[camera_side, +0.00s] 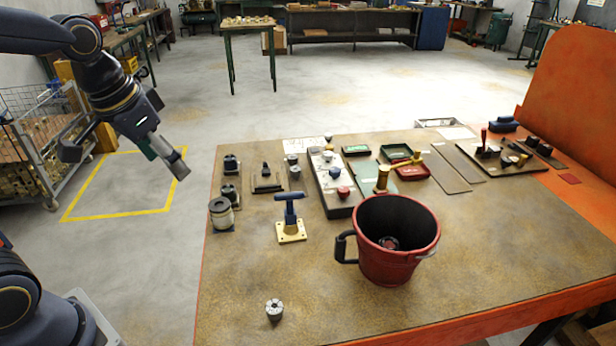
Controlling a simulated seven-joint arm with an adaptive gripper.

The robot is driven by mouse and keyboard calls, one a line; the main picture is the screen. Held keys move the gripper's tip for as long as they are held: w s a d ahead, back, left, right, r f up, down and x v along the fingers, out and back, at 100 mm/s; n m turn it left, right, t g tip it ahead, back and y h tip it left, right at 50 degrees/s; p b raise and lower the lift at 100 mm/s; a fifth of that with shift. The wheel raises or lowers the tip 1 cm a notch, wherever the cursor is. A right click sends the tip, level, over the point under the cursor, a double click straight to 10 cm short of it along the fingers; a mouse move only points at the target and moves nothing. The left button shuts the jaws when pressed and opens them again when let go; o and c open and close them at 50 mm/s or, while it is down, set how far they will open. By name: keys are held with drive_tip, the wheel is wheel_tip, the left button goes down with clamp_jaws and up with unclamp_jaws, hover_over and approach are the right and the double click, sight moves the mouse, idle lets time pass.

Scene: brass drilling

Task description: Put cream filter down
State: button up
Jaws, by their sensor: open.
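The gripper is open and empty, apart from the filter. How far the filter is from the pad's edges is hard to tell.
A red bucket (385,270) with a dark handle stands right of a blue T-handled tool (290,217) on a yellow base. A grey collet-like part (275,309) sits near the front. Small fixtures (231,165) stand behind the filter. The front left of the bench is mostly clear.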

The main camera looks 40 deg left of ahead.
drive_tip(key=s+d+t, duration=0.1)
drive_tip(key=s+d, duration=0.1)
drive_tip(key=s, duration=0.5)
drive_tip(key=shift+s+r+t, duration=0.15)
drive_tip(key=shift+r+t, duration=0.05)
drive_tip(key=shift+t, duration=0.2)
